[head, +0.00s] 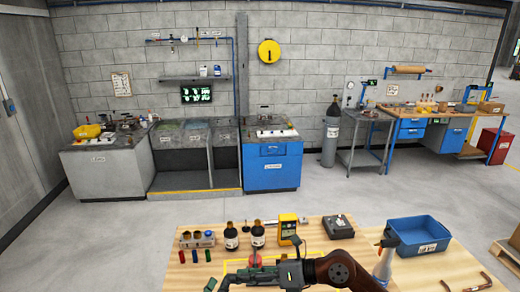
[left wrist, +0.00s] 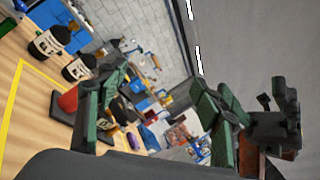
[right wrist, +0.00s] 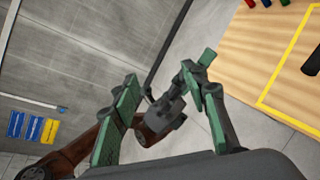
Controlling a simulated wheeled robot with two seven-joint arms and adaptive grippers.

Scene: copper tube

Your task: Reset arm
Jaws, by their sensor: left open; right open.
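My right arm comes in from the right along the front of the wooden table (head: 205,275) in the head view. Its gripper (head: 232,277) points left, low over the table's front part. In the right wrist view my right gripper (right wrist: 168,72) has its green fingers apart, with nothing held between them. In the left wrist view my left gripper (left wrist: 160,85) is open and empty, with the other arm's dark gripper parts beyond its right finger. A brown-linked arm of mine shows behind the right gripper's fingers. I cannot make out the left gripper clearly in the head view.
Two dark bottles (head: 231,238), a yellow meter (head: 288,228), a blue bin (head: 418,235) and a spray bottle (head: 384,262) stand on the table. A red object (head: 262,260) sits close behind the right gripper. Coloured cylinders (head: 194,256) lie at the left. Floor behind the table is clear.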

